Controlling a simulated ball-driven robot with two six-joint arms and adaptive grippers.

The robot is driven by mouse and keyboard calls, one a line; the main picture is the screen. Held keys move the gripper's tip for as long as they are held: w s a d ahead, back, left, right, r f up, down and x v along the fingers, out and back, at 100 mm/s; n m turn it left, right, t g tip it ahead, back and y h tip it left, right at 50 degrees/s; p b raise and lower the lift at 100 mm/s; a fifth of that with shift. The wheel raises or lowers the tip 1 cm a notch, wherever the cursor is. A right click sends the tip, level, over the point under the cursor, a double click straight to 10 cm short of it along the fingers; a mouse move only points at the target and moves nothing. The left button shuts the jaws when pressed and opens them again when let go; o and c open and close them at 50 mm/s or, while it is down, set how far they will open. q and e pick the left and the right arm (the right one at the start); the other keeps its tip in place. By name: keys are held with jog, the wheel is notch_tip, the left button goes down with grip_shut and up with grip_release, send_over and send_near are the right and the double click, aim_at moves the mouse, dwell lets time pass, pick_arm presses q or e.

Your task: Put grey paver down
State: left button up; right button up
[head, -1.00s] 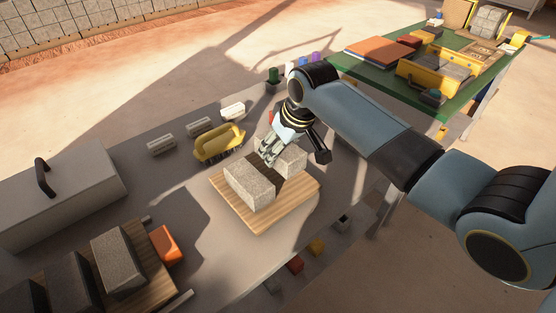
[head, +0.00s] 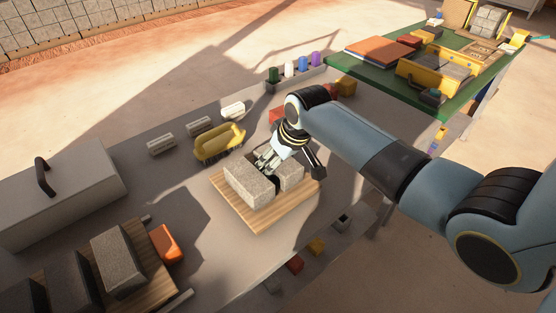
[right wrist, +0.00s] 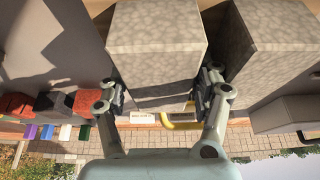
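A speckled grey paver (head: 291,174) is between the fingers of my right gripper (head: 285,162), at the right part of a wooden board (head: 262,224). In the right wrist view the same paver (right wrist: 155,45) fills the middle, with a finger of the gripper (right wrist: 163,92) against each side. A second grey paver (head: 248,183) lies on the board to its left, with a narrow dark gap between them. The held paver looks low over or on the board; its underside is hidden. My left gripper is not in view.
A grey box with a handle (head: 70,200) and a rack of dark and grey blocks (head: 118,262) stand at left. The board's front edge is bare.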

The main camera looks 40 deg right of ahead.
jog(key=p+v, duration=0.1)
jog(key=v, duration=1)
jog(key=shift+r, duration=0.25)
jog(key=shift+s+r, duration=0.1)
jog(key=shift+r, duration=0.3)
